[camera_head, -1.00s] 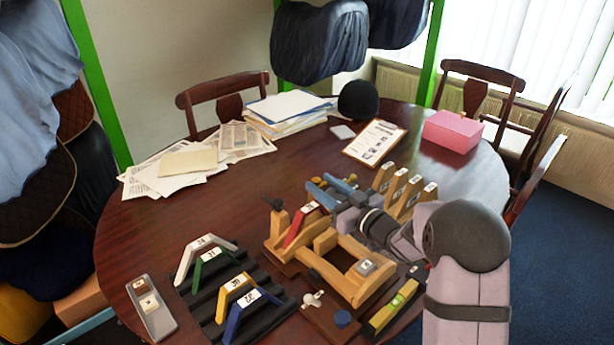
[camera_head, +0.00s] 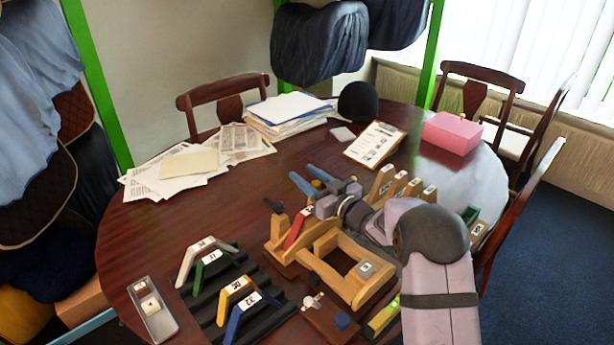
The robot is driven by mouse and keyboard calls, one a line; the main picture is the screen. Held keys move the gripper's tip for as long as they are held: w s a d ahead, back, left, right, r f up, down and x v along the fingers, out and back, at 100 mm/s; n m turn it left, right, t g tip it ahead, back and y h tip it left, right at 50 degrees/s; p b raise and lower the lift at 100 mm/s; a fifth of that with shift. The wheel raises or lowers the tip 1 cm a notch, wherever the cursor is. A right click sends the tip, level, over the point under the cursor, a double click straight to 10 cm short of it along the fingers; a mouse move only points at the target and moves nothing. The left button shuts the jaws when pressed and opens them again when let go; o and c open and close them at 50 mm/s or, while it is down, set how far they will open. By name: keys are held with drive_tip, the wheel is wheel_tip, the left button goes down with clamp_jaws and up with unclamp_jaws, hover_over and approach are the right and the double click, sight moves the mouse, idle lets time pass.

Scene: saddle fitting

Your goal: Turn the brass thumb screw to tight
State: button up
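My gripper (camera_head: 302,171) is above the table behind the wooden fixture (camera_head: 322,268). Its two blue fingers point to the left and back and are spread apart. A small brass-yellow spot (camera_head: 317,184) shows between the fingers near their base; I cannot tell whether it is the thumb screw or part of my gripper. No brass thumb screw shows clearly elsewhere. A red numbered piece (camera_head: 298,228) sits on the fixture's left end, beside a dark knob (camera_head: 275,206). My arm hides the fixture's back right side.
A black rack (camera_head: 250,318) with several coloured numbered saddles stands front left. Wooden numbered blocks (camera_head: 380,185) stand behind my arm. A clipboard (camera_head: 375,144), papers and a pink box (camera_head: 452,133) lie farther back. The table's left middle is clear.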

clamp_jaws()
drive_tip(key=shift+w+d+m+t+h+b, duration=0.1)
drive_tip(key=shift+d+m+t+h+b, duration=0.05)
drive_tip(key=shift+m+t+h+b, duration=0.3)
drive_tip(key=shift+w+d+m+t+h+b, duration=0.1)
drive_tip(key=shift+m+t+h+b, duration=0.2)
drive_tip(key=shift+h+b, duration=0.2)
unclamp_jaws()
